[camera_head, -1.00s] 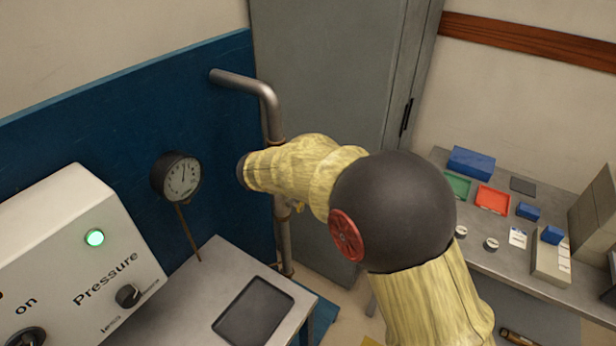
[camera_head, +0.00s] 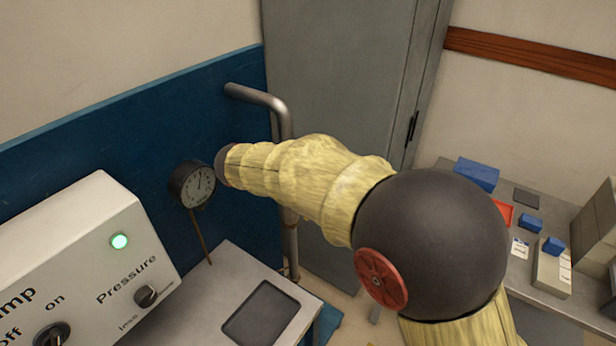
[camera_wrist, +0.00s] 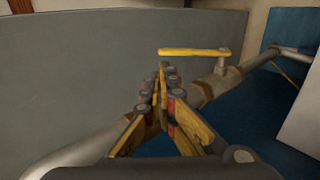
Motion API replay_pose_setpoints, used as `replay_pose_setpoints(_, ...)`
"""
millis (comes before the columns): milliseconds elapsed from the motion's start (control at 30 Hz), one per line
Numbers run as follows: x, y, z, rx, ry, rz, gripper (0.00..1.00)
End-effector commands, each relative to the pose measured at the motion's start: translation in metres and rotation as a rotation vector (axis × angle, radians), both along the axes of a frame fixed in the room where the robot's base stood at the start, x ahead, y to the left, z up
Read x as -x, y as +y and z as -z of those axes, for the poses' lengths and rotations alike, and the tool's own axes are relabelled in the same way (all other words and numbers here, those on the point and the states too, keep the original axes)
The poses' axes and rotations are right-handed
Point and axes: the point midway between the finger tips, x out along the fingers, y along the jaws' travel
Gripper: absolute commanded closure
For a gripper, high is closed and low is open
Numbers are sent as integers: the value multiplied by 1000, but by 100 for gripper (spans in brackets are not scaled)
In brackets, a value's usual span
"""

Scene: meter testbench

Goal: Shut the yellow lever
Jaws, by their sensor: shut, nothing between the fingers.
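The yellow lever (camera_wrist: 194,52) shows in the wrist view, on a short stem on the grey pipe (camera_wrist: 222,84). It lies level across the upper middle of the picture, beyond my fingertips and a little to their right. My gripper (camera_wrist: 160,78) is shut and empty, its fingers together in front of the pipe. I cannot tell from the picture whether a fingertip touches the pipe. In the head view my arm hides the lever and my gripper; the pipe (camera_head: 262,97) shows above and below the arm.
A pressure gauge (camera_head: 193,185) stands left of the arm, close to it. A white pump control box (camera_head: 85,265) with a lit green lamp is at the lower left. A grey cabinet (camera_head: 345,90) stands behind the pipe. A side table (camera_head: 550,310) with blue boxes is at the right.

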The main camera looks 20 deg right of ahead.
Motion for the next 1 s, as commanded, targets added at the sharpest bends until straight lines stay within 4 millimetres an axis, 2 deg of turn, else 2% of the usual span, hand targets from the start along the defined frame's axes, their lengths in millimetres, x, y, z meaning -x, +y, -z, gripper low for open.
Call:
replay_pose_setpoints(167,6,6,-11,0,1,3,100)
replay_pose_setpoints(267,7,-10,-13,0,2,32,100)
replay_pose_setpoints(367,12,-52,-13,0,2,101,100)
replay_pose_setpoints(433,20,-93,-11,2,9,171,100)
replay_pose_setpoints(600,62,-198,10,7,52,337,100)
replay_pose_setpoints(700,82,-248,30,-19,58,372,100)
replay_pose_setpoints(800,96,-288,56,-68,52,359,100)
replay_pose_setpoints(900,107,-318,85,-137,31,304,100)
replay_pose_setpoints(1000,112,-333,111,-216,-3,216,100)
